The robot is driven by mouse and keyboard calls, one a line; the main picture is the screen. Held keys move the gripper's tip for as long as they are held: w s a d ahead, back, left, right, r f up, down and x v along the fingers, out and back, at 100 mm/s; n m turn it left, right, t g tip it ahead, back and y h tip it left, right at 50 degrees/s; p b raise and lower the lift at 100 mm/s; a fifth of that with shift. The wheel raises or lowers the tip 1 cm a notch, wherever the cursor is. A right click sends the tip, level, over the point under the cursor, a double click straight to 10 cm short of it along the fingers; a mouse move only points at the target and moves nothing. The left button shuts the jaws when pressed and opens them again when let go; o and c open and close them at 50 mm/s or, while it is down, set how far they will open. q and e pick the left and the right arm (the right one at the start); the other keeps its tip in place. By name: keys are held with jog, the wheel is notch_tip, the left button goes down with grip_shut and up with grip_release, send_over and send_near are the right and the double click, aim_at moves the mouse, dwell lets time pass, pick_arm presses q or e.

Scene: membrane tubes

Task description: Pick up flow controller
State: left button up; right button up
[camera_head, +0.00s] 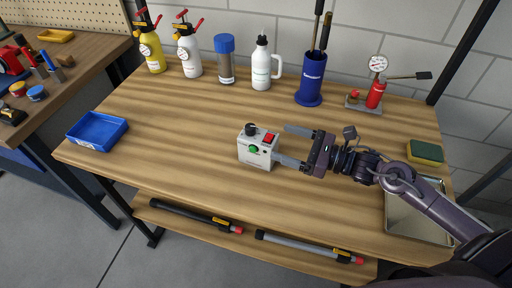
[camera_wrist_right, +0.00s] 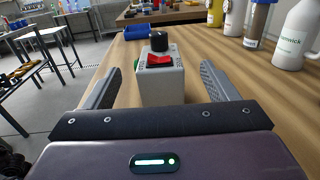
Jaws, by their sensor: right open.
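The flow controller (camera_head: 257,149) is a small light-grey box with a black knob, a red switch and a green button. It stands upright on the wooden table near the middle. It also shows in the right wrist view (camera_wrist_right: 160,78), centred ahead of the fingers. My right gripper (camera_head: 291,145) is open and comes from the right, level with the box. Its fingertips reach to the box's right side, one on the far side and one on the near side; in the right wrist view (camera_wrist_right: 160,90) the box shows between them with gaps on both sides. My left gripper is not in view.
Spray bottles (camera_head: 188,50), a blue-lidded jar (camera_head: 225,62), a white bottle (camera_head: 262,66), a blue holder (camera_head: 311,82) and a gauge pump (camera_head: 375,92) line the back. A blue tray (camera_head: 97,131) is at left. A sponge (camera_head: 425,152) and metal tray (camera_head: 418,222) are at right.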

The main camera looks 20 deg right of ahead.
aim_at(276, 150)
notch_tip(276, 150, down, 3)
jog(key=shift+w+r+b, duration=0.15)
jog(key=shift+b, duration=0.75)
jog(key=shift+w+f+b, duration=0.1)
jog(key=shift+f+b, duration=0.85)
jog(key=shift+f, duration=0.15)
jog(key=shift+x, duration=1.05)
jog(key=p+x, duration=0.1)
jog(key=x, duration=0.3)
jog(key=shift+w+a+p, duration=0.1)
jog(key=shift+a+p, duration=0.25)
jog(key=shift+a, duration=0.1)
jog(key=shift+w+a, duration=0.3)
jog(key=shift+a, duration=0.1)
jog(key=c, duration=1.1)
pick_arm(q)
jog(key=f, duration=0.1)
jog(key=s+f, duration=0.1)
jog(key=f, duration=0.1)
pick_arm(e)
jog(key=shift+c, duration=0.9)
